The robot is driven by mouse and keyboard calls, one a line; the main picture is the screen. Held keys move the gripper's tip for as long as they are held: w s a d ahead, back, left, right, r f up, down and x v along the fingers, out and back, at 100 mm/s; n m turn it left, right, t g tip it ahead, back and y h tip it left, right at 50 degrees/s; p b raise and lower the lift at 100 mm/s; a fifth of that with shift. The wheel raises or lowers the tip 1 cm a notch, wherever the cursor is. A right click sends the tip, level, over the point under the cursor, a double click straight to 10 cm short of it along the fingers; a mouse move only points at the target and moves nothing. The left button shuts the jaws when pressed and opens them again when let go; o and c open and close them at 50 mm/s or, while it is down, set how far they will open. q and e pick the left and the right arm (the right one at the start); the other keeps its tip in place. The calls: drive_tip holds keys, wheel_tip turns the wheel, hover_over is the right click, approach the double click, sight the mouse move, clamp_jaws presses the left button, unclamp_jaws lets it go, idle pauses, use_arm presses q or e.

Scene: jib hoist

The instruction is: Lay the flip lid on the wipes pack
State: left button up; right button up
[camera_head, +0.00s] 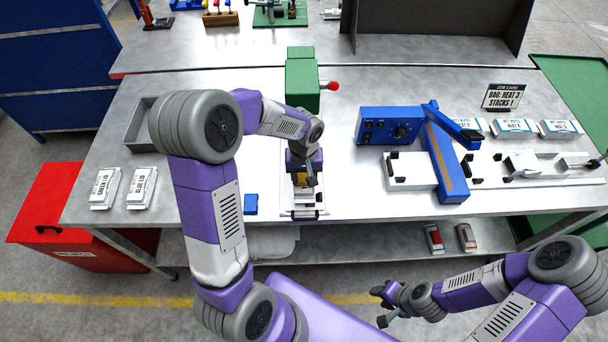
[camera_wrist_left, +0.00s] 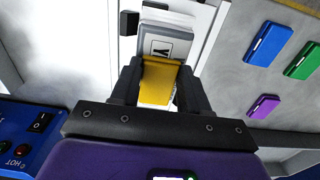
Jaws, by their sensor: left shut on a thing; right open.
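My left gripper (camera_head: 302,182) is shut on a yellow flip lid (camera_wrist_left: 166,82), which sits between its two fingers in the left wrist view. The wipes pack (camera_wrist_left: 165,42) is grey and white with a dark letter label, and lies just past the lid. In that view the lid's far edge meets or covers the pack's near end; I cannot tell if they touch. In the head view the gripper is low over the white fixture (camera_head: 304,213), and mostly hides the pack. My right gripper (camera_head: 384,306) is open and empty, in front of the bench.
Blue (camera_wrist_left: 269,43), green (camera_wrist_left: 302,61) and purple (camera_wrist_left: 262,107) lids lie on the bench. A blue heat sealer (camera_head: 440,160) stands right of the fixture. A green press (camera_head: 302,78) with a red knob stands behind. Two white packs (camera_head: 105,188) lie at the left.

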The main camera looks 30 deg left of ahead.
use_arm(q)
drive_tip(key=o, duration=1.1)
wheel_tip(320, 180, up, 8)
drive_tip(key=shift+f+p, duration=0.2)
drive_tip(key=shift+p, duration=0.5)
